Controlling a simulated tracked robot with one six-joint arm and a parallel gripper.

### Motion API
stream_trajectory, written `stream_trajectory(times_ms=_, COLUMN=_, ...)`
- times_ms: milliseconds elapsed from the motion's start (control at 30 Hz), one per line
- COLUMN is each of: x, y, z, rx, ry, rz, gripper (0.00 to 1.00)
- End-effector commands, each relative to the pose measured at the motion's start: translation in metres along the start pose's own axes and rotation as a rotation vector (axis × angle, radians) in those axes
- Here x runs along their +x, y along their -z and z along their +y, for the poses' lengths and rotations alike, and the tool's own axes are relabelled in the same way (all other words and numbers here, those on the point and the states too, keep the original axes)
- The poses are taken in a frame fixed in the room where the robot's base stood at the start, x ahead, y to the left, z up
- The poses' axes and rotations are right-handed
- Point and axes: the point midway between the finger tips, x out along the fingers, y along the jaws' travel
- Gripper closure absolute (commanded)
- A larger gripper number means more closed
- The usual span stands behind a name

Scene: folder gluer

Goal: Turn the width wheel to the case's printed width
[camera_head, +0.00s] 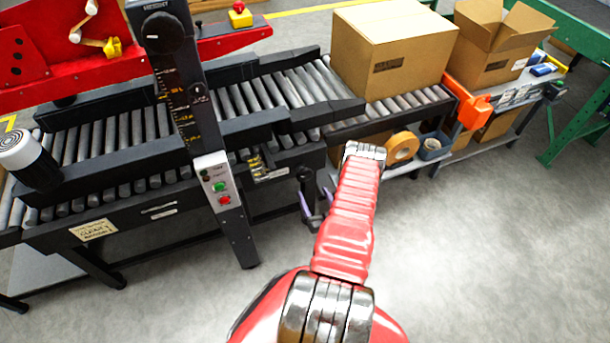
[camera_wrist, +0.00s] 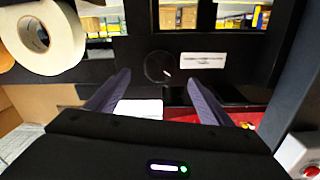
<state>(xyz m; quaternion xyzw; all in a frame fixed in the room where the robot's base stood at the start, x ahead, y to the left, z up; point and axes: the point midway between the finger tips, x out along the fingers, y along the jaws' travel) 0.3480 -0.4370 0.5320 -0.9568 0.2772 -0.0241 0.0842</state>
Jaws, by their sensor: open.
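The case (camera_head: 393,52) is a closed brown cardboard box on the rollers at the upper right in the head view. It bears a dark printed label, too small to read. In the wrist view a round black disc (camera_wrist: 157,66) with a short white mark sits on a black panel, beside a white label (camera_wrist: 202,60) that I cannot read; it looks like the width wheel. My gripper (camera_wrist: 158,78) is open, its two dark fingers spread either side of the disc and seemingly short of it. In the head view my red arm hides much of that area.
A black column (camera_head: 179,95) with an orange scale and button box stands left of my arm. A tape roll (camera_head: 402,149) lies on the shelf right of it, and shows large at upper left in the wrist view. An open carton (camera_head: 493,45) stands further right. The front floor is clear.

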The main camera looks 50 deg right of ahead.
Motion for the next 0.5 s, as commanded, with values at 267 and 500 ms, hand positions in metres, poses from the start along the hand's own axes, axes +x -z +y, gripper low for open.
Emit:
stream_trajectory(times_ms=267, x=0.045, y=0.001, z=0.000, rx=-0.003, ry=0.003, rz=0.002, gripper=0.26)
stream_trajectory(times_ms=500, x=0.081, y=0.001, z=-0.001, rx=-0.002, ry=0.003, rz=0.002, gripper=0.26)
